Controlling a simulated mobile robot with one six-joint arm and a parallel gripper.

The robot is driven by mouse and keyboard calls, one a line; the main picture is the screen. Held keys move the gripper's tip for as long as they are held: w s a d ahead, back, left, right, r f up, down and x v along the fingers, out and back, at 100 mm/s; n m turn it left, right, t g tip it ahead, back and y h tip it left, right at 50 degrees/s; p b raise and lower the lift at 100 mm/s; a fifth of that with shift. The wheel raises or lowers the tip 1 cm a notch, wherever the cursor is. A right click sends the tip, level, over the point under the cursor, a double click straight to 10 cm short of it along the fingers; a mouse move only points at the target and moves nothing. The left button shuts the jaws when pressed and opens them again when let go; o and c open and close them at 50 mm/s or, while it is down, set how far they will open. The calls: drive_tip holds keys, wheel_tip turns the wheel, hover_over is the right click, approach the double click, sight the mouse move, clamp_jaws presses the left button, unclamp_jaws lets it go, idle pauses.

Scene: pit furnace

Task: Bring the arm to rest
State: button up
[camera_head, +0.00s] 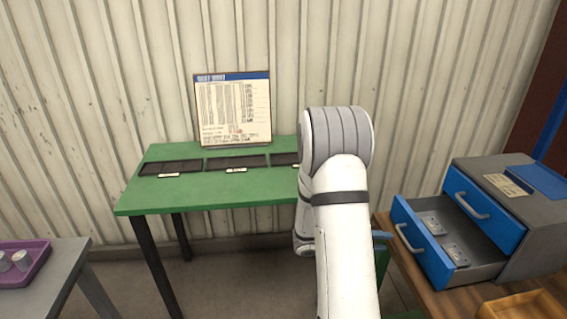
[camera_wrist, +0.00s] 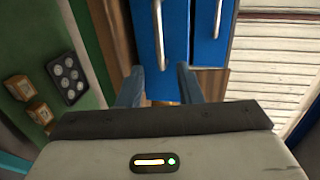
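My white arm rises in the middle of the head view and bends over in front of the green table (camera_head: 220,197). My gripper is mostly hidden behind the arm there. In the wrist view my gripper (camera_wrist: 160,84) has its two blue-grey fingers spread apart, with nothing seen held between them. Beyond the fingers are the blue drawer fronts (camera_wrist: 174,60) with pale handles. The fingertips appear apart from the handles, though the exact gap is hard to tell.
A grey cabinet (camera_head: 543,208) with blue drawers stands at right, its lower drawer (camera_head: 424,243) open with metal pieces inside. A board (camera_head: 232,108) leans on the wall behind shallow black trays. A purple tray (camera_head: 40,262) with cups is at left. The wrist view shows a dark holder (camera_wrist: 67,78) and small boxes (camera_wrist: 19,87).

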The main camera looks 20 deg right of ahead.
drive_tip(key=s+a+r+m+t+y, duration=0.2)
drive_tip(key=s+a+r+m+y, duration=0.1)
drive_tip(key=a+m, duration=0.7)
drive_tip(key=s+a+r+m+t+y, duration=0.2)
drive_tip(key=a+r+m+y, duration=0.3)
drive_tip(key=a+m, duration=0.5)
drive_tip(key=s+a+r+m+t+y, duration=0.2)
drive_tip(key=s+a+r+m+y, duration=0.2)
drive_tip(key=a+m+y, duration=0.3)
drive_tip(key=a+r+m, duration=0.1)
drive_tip(key=a+m, duration=0.2)
drive_tip(key=m, duration=0.3)
drive_tip(key=shift+s+a, duration=0.35)
drive_tip(key=shift+s, duration=0.05)
drive_tip(key=shift+d, duration=0.1)
